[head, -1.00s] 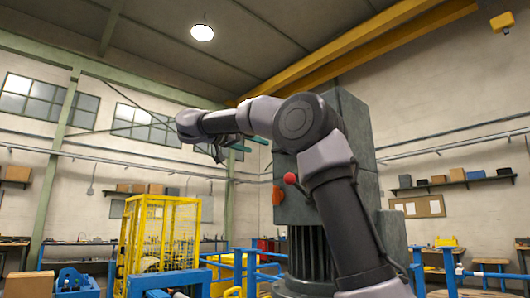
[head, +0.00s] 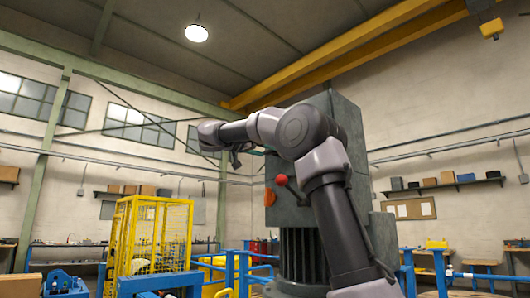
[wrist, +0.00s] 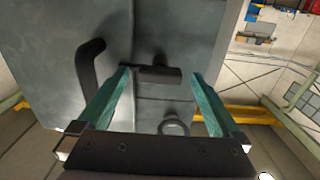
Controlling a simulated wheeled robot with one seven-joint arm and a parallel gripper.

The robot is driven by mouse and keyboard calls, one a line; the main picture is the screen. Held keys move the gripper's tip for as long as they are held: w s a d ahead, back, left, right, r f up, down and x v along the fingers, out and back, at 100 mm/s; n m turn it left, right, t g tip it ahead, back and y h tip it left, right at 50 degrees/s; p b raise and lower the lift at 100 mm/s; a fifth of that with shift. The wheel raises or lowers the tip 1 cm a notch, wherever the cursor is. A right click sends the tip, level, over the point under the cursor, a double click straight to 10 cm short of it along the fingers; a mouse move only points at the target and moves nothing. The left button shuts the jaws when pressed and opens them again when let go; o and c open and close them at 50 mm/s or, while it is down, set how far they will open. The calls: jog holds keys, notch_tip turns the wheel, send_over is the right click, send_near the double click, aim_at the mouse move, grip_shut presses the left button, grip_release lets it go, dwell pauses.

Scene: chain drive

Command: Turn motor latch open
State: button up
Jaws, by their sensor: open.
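A dark latch handle (wrist: 160,74), a short bar on a stem, stands out from the grey motor housing in the wrist view. I take it to be the motor latch. My gripper (wrist: 163,78) is open, with one teal finger on each side of the bar. From this view I cannot tell how far the fingertips are from it, and nothing is visibly gripped. In the head view my gripper (head: 240,158) is beside the tall grey housing (head: 345,130), and the latch cannot be made out there.
A curved dark handle (wrist: 90,70) is left of my fingers in the wrist view, and a round ring fitting (wrist: 174,127) is below the bar. A red-knobbed lever (head: 281,179) is on the housing. A yellow cage (head: 150,240) and blue rails (head: 240,268) stand nearby.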

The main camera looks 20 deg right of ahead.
jog(key=c, duration=1.4)
jog(key=shift+n, duration=0.3)
jog(key=n, duration=0.8)
jog(key=shift+n, duration=0.4)
jog(key=n, duration=0.4)
jog(key=shift+n, duration=2.2)
